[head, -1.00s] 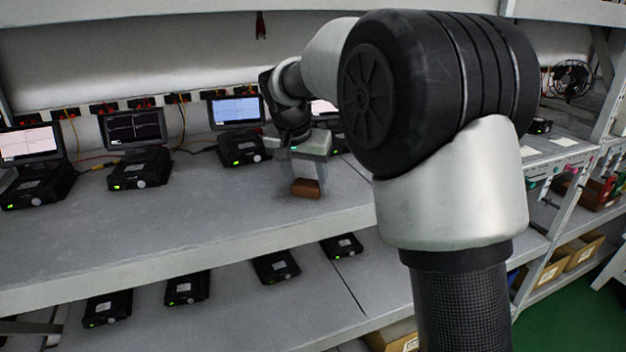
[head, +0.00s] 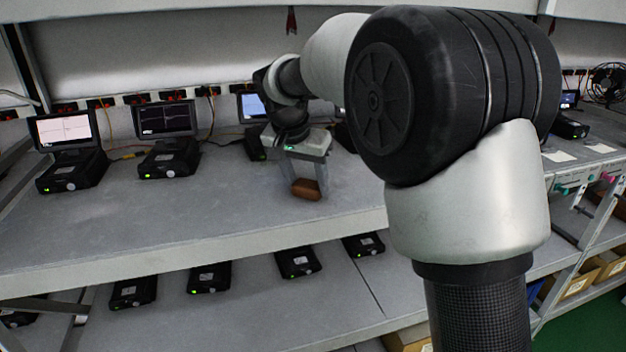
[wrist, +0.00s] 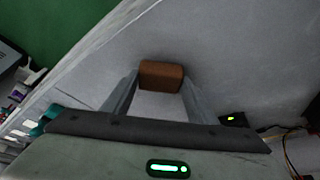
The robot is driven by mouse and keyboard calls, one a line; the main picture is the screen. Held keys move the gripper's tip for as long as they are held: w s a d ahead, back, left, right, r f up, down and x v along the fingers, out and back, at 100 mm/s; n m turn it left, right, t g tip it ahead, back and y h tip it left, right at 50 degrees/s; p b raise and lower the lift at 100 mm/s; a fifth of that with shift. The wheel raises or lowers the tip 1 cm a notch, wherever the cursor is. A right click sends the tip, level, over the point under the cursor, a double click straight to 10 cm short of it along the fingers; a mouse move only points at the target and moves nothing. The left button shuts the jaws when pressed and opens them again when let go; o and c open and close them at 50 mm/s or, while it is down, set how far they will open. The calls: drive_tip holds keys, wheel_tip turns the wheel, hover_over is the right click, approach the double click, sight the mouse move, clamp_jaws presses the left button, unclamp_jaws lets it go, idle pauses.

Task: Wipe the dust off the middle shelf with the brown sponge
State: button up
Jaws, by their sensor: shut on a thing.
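My gripper (head: 306,178) is shut on the brown sponge (head: 306,190), a small block low between its fingertips. The sponge is at the surface of the middle shelf (head: 225,215), near its front; I cannot tell whether it presses on it. In the wrist view the sponge (wrist: 161,75) sits between the two fingertips, with pale grey shelf surface around it. The shelf is grey with faint mottling; I cannot clearly make out separate dust. My arm hides part of the shelf on the right.
Black devices with screens stand along the back, including a white-screened one (head: 72,170) and a dark-screened one (head: 168,155); another is partly behind my gripper. Several small black boxes (head: 208,276) sit on the lower shelf. The middle shelf's front left is clear.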

sight(294, 186)
drive_tip(key=shift+s+a+r, duration=0.1)
drive_tip(key=shift+s+a, duration=0.15)
drive_tip(key=shift+a, duration=0.55)
drive_tip(key=shift+s+a, duration=0.2)
drive_tip(key=shift+a, duration=0.55)
drive_tip(key=shift+w+a+p, duration=0.1)
drive_tip(key=shift+w+p, duration=0.4)
drive_tip(key=shift+w, duration=0.15)
drive_tip(key=shift+w+d+f, duration=0.1)
drive_tip(key=shift+w+d, duration=0.1)
drive_tip(key=shift+d, duration=0.7)
drive_tip(key=shift+w+d+f, duration=0.1)
drive_tip(key=shift+w+d, duration=0.15)
drive_tip(key=shift+d, duration=0.6)
drive_tip(key=shift+w+d+f, duration=0.1)
drive_tip(key=shift+w+d, duration=0.1)
drive_tip(key=shift+d, duration=0.7)
drive_tip(key=shift+w+d+r+p, duration=0.1)
drive_tip(key=shift+w+d, duration=0.15)
drive_tip(key=shift+d, duration=0.55)
drive_tip(key=shift+w+d+r+p, duration=0.15)
drive_tip(key=shift+w+d, duration=0.15)
drive_tip(key=shift+d, duration=0.55)
drive_tip(key=shift+w+d+p, duration=0.1)
drive_tip(key=shift+w+d, duration=0.15)
drive_tip(key=shift+d, duration=0.55)
